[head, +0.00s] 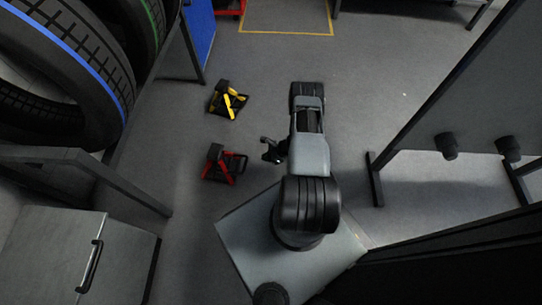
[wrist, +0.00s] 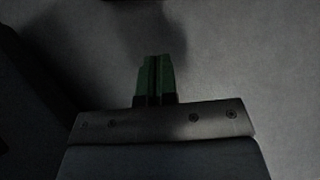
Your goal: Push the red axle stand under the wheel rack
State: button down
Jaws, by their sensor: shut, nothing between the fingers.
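The red axle stand (head: 224,164), red with black parts, stands on the floor left of my gripper (head: 268,151) in the head view. My gripper is shut and empty, with a visible gap between it and the stand. Its green fingertips (wrist: 154,75) are together in the wrist view, over grey floor; no stand shows there. The wheel rack (head: 135,190) is at the left of the head view, with large tyres on it. The red stand is on open floor to the right of the rack. The floor beneath the rack is mostly hidden.
A yellow axle stand (head: 228,100) stands just beyond the red one. A grey cabinet (head: 60,255) is at lower left. A blue panel (head: 200,35) stands at upper left. A grey panel on black legs (head: 375,180) is at right. Floor between the red stand and rack looks clear.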

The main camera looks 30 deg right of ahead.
jog(key=w+a+f+b, duration=0.2)
jog(key=w+a, duration=0.1)
jog(key=a, duration=0.2)
jog(key=shift+w+a+f, duration=0.25)
jog(key=shift+w+f, duration=0.05)
jog(key=shift+w, duration=0.05)
